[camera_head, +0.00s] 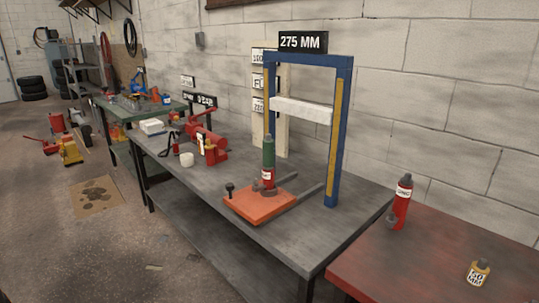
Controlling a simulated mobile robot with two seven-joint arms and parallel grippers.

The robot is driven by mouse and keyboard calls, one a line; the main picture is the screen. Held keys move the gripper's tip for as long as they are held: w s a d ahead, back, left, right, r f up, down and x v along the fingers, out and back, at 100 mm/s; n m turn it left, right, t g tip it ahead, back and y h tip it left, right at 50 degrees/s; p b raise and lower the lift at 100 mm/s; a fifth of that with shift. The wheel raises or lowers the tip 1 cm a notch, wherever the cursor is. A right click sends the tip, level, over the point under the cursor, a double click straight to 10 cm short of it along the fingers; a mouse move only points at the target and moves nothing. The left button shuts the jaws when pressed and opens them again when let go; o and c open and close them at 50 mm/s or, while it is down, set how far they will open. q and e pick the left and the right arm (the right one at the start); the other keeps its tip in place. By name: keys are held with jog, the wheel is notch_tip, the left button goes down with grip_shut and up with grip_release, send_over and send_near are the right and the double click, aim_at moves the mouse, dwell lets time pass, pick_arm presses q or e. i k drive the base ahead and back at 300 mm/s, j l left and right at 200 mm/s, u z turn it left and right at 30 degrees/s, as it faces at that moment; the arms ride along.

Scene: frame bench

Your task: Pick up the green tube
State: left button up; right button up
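The green tube (268,151) stands upright on top of a small red cylinder with a white label (267,178). That cylinder stands on an orange base plate (258,206) on the grey bench. The tube is in front of the blue frame (341,130), below and left of its white crossbar (300,110). No gripper touches the tube. Neither of my grippers is in view.
A red vise-like tool (212,140) and a white roll (187,160) sit on the grey bench (310,235) to the left. A red table (430,265) at the right holds a red bottle (402,205) and a yellow-labelled can (478,273). The bench front is clear.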

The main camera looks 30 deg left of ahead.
aim_at(268, 143)
jog(key=i+j+u, duration=0.1)
jog(key=j, duration=0.3)
jog(key=i+j, duration=0.15)
jog(key=j, duration=0.25)
jog(key=i+j+u, duration=0.15)
jog(key=j, duration=0.25)
jog(key=i+j, duration=0.1)
jog(key=j, duration=0.3)
jog(key=i+j+u, duration=0.15)
jog(key=j, duration=0.2)
